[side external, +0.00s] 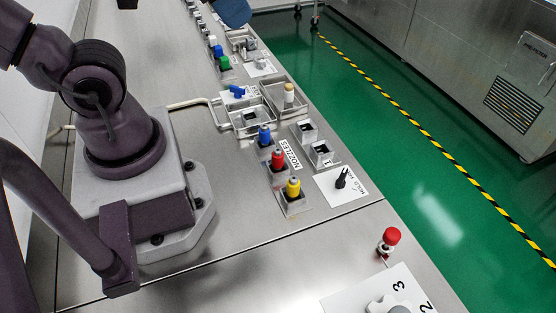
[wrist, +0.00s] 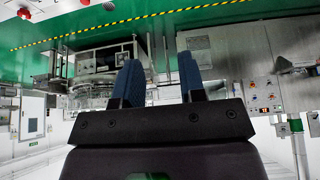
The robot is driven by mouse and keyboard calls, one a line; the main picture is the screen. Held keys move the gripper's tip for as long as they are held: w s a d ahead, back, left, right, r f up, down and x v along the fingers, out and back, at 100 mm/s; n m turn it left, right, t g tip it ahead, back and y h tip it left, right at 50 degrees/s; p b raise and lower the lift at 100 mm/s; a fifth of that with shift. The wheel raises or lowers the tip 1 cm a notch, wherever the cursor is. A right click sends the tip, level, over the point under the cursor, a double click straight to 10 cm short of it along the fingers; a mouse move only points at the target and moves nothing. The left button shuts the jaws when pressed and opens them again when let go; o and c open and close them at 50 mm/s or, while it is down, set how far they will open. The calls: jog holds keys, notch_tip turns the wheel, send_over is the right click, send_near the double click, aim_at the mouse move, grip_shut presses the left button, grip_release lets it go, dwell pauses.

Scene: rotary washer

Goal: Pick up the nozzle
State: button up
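Three nozzles stand upright in small metal holders beside the label "NOZZLES" in the side view: a blue nozzle (side external: 264,135), a red nozzle (side external: 277,160) and a yellow nozzle (side external: 293,188). A cream-topped piece (side external: 289,93) stands in a square metal tray (side external: 269,85) behind them. My gripper (wrist: 160,68) shows in the wrist view with its two blue fingers apart and nothing between them. It points away from the bench top, toward the room, and no nozzle shows between or near its fingers. I cannot make out my gripper for sure in the side view.
Empty square holders (side external: 320,151) stand right of the nozzles. A black knob (side external: 341,179) on a white plate and a red button (side external: 391,236) are nearer. Blue, green and white pieces (side external: 224,62) stand farther back.

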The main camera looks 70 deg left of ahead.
jog(key=o, duration=0.4)
jog(key=n+g, duration=0.6)
jog(key=n, duration=1.4)
send_over(278, 150)
notch_tip(278, 150, down, 20)
notch_tip(278, 150, down, 13)
jog(key=shift+r, duration=0.2)
